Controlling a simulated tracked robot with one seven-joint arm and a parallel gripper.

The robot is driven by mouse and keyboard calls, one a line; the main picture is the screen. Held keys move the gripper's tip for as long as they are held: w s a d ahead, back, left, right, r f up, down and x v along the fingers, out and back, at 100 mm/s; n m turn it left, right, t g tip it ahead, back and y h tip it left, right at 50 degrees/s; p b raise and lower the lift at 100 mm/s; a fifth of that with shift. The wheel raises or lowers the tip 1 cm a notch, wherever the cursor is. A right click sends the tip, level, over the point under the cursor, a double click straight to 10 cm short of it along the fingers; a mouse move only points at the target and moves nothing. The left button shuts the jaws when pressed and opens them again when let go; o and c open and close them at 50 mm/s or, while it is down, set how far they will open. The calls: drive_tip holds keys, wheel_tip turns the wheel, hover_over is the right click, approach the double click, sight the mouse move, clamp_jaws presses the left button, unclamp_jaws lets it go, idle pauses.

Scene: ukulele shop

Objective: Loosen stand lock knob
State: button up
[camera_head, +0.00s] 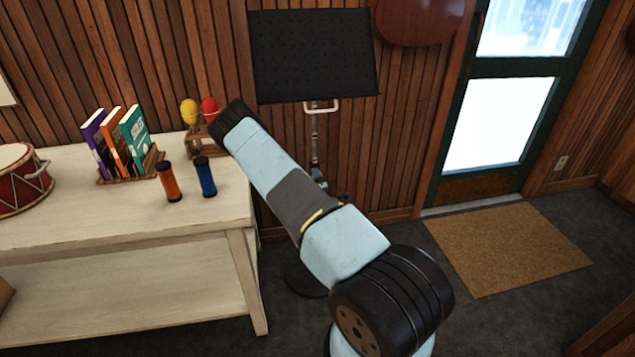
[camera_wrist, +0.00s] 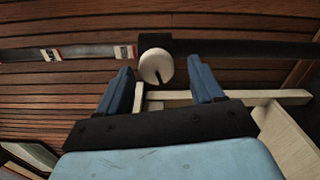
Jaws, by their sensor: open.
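The music stand has a black perforated desk (camera_head: 313,55) and an upright post (camera_head: 314,140) in front of the wood-panelled wall. Its lock knob (camera_wrist: 156,66) is a pale round disc with a dark slot, on a black collar around the post. In the wrist view the post (camera_wrist: 240,48) runs sideways across the picture. My gripper (camera_wrist: 160,74) is open, with one blue finger on either side of the knob and a gap on both sides. The knob sits about level with the fingertips; how deep it lies between them I cannot tell. In the head view my arm covers part of the post.
A pale table (camera_head: 110,235) stands left of the stand. It carries orange (camera_head: 168,182) and blue (camera_head: 205,177) cylinders, books (camera_head: 118,140), a drum (camera_head: 20,180) and maracas (camera_head: 209,108). A brown doormat (camera_head: 508,248) lies right, before a glazed door, with clear floor around it.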

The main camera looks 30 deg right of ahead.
drive_tip(key=v, duration=1.3)
drive_tip(key=shift+s, duration=0.35)
drive_tip(key=shift+a+r, duration=0.1)
